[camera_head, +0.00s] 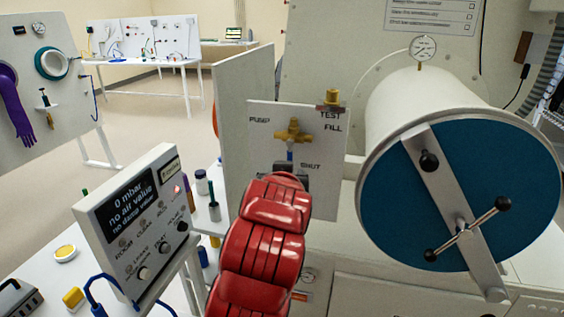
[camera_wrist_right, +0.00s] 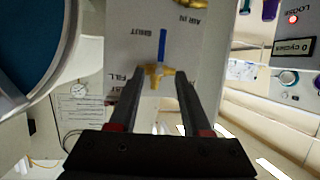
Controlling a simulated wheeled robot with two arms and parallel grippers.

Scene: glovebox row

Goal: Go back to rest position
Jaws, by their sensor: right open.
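The red, segmented right arm (camera_head: 262,245) rises from the bottom centre of the head view, up to the white valve panel (camera_head: 260,150). The panel carries a brass valve (camera_head: 293,132) with a blue handle (camera_head: 290,155) pointing down, and labels PUMP, TEST, FILL and SHUT. Contact cannot be told. My left gripper is in neither view.
A round chamber with a blue door (camera_head: 400,215) and bar handle stands at right, a gauge (camera_head: 423,48) above. A display box (camera_head: 140,225) reading 0 mbar stands at left on a white table with bottles (camera_head: 213,205). Open floor lies behind, at left.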

